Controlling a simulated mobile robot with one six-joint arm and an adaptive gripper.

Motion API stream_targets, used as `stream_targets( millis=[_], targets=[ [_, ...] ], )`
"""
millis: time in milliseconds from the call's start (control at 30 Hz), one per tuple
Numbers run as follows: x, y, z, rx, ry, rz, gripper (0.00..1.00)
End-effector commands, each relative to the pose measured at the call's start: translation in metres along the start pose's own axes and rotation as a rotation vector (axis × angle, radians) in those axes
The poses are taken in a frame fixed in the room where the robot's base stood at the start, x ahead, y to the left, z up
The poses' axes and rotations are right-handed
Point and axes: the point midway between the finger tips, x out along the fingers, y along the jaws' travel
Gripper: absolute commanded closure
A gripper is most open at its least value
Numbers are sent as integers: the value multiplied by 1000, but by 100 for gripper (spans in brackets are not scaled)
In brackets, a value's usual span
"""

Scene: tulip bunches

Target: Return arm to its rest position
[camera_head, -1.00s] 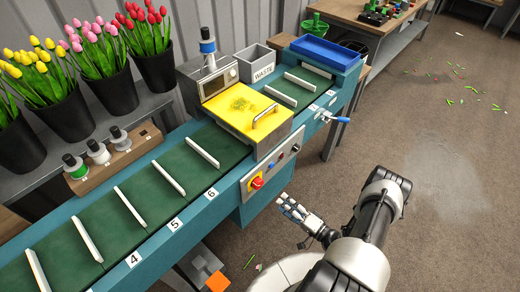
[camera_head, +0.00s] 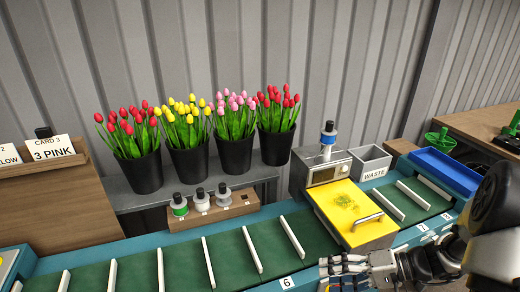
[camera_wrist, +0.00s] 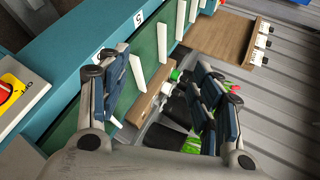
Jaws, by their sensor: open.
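My gripper (camera_head: 345,266) is at the lower right in the head view, in front of the belt edge near the label 6, below the yellow-topped machine. My arm comes in from the right edge. In the wrist view my gripper (camera_wrist: 160,90) has its two fingers wide apart with nothing held between them. Between and beyond the fingers show the green belt (camera_wrist: 147,50), a wooden bottle holder and dark buckets. The right finger hides part of the buckets and tulips.
The conveyor (camera_head: 185,262) has white dividers. The yellow-lidded machine (camera_head: 352,212) stands over it. A grey WASTE bin (camera_head: 370,163) and a blue tray (camera_head: 445,170) are to the right. Black buckets (camera_head: 233,157) of red, yellow and pink tulips stand behind. A card holder (camera_head: 35,160) is at left.

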Motion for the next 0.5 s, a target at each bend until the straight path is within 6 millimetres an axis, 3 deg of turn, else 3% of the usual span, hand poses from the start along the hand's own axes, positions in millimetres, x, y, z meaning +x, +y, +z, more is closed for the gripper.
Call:
stream_targets(
  millis=[33,200,500],
  targets=[
    [1,-21,10,-20,-44,62,41],
    [0,-69,48,-49,-149,276,41],
    [-16,-123,115,-148,-154,663,41]
  ],
)
